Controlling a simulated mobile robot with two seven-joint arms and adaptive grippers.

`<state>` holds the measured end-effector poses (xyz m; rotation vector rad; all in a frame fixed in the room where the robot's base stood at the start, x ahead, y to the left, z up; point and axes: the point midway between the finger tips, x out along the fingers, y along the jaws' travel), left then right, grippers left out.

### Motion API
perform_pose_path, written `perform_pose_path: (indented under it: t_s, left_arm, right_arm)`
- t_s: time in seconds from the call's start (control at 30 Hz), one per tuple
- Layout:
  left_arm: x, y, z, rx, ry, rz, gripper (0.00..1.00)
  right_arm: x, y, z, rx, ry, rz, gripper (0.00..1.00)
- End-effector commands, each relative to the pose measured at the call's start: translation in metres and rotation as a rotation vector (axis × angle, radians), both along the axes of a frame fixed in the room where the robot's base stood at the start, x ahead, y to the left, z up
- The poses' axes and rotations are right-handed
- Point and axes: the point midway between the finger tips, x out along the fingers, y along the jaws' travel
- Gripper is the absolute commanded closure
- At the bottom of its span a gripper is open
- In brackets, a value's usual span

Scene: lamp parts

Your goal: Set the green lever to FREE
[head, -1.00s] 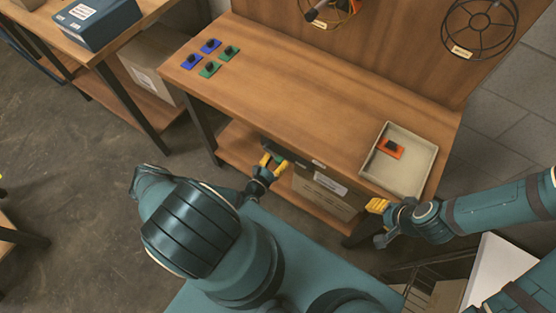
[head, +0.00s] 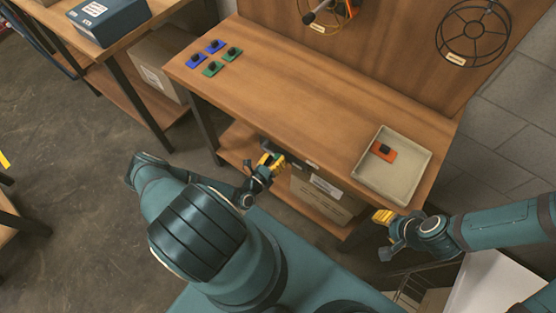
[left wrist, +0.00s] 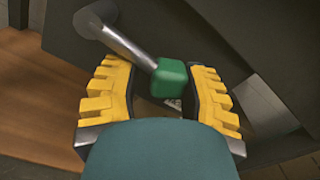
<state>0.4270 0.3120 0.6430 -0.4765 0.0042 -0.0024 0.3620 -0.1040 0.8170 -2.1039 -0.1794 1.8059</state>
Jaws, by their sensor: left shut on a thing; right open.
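The green lever (left wrist: 170,78) shows in the left wrist view as a green block-shaped knob on a metal rod. The rod runs to the upper left into a dark housing. My left gripper (head: 272,161) is at the front edge of the workbench, its yellow fingers on either side of the knob and shut on it. A small label below the knob is mostly hidden, so I cannot read the lever's setting. In the head view the gripper hides the lever. My right gripper (head: 383,217) is open and empty, in front of the bench near the tray.
The workbench (head: 300,110) carries blue and green switch-like parts at its far left. A beige tray (head: 404,187) holds an orange part (head: 383,151). A cardboard box (head: 320,199) stands on the shelf below. The middle of the bench top is clear.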

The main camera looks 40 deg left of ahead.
Motion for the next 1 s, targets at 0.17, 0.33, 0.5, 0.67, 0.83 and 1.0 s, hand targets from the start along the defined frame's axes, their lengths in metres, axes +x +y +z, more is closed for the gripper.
perform_pose_path:
  t_s: [0.17, 0.33, 0.5, 0.67, 0.83, 1.0]
  left_arm:
    - [0.002, 0.006, 0.016, -0.158, -0.011, 0.012, 0.98]
    - [0.002, 0.007, 0.025, -0.309, -0.011, 0.013, 0.98]
    - [0.002, 0.009, 0.033, -0.440, -0.011, 0.015, 0.98]
    - [0.002, 0.011, 0.038, -0.534, -0.011, 0.014, 0.98]
    - [0.002, 0.013, 0.041, -0.600, -0.011, 0.016, 0.98]
    - [0.001, 0.015, 0.043, -0.634, -0.011, 0.017, 0.98]
  right_arm:
    - [0.001, 0.000, 0.005, 0.000, -0.003, -0.002, 0.53]
    - [0.002, 0.000, 0.007, -0.001, -0.005, -0.003, 0.53]
    - [0.003, 0.000, 0.008, -0.002, -0.007, -0.005, 0.53]
    - [0.003, 0.000, 0.009, -0.002, -0.007, -0.005, 0.53]
    - [0.003, 0.000, 0.009, -0.002, -0.007, -0.005, 0.53]
    - [0.003, 0.000, 0.009, -0.002, -0.007, -0.005, 0.53]
